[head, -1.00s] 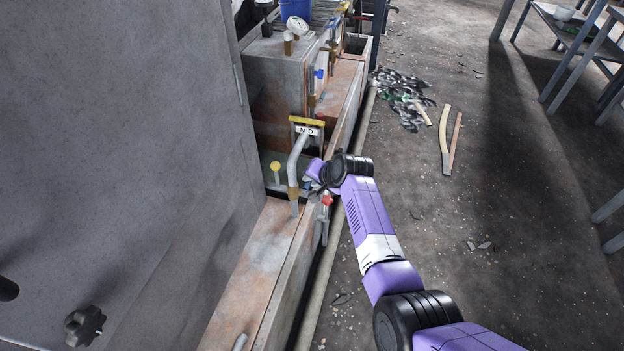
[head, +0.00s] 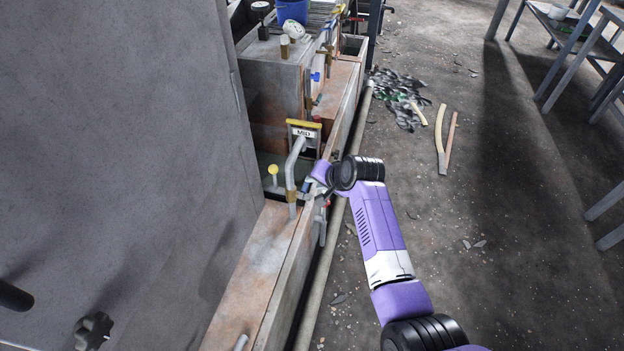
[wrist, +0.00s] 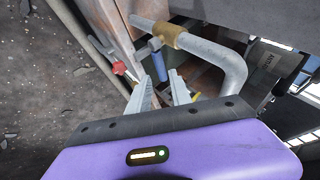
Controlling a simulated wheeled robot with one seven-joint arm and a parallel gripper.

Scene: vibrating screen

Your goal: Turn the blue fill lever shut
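The blue fill lever (wrist: 158,62) shows in the wrist view as a short blue handle beside the bent grey pipe (wrist: 215,55). My gripper (wrist: 160,82) is open, and the lever's end lies at the gap between its two fingertips. I cannot tell whether they touch it. In the head view my gripper (head: 311,188) is beside the pipe (head: 292,175) at the trough's edge, and my wrist hides most of the lever there.
A red-handled valve (wrist: 120,68) is just left of the fingers in the wrist view. A yellow knob (head: 272,170) and a MID sign (head: 305,133) are near the pipe. Another blue handle (head: 316,76) is farther back.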

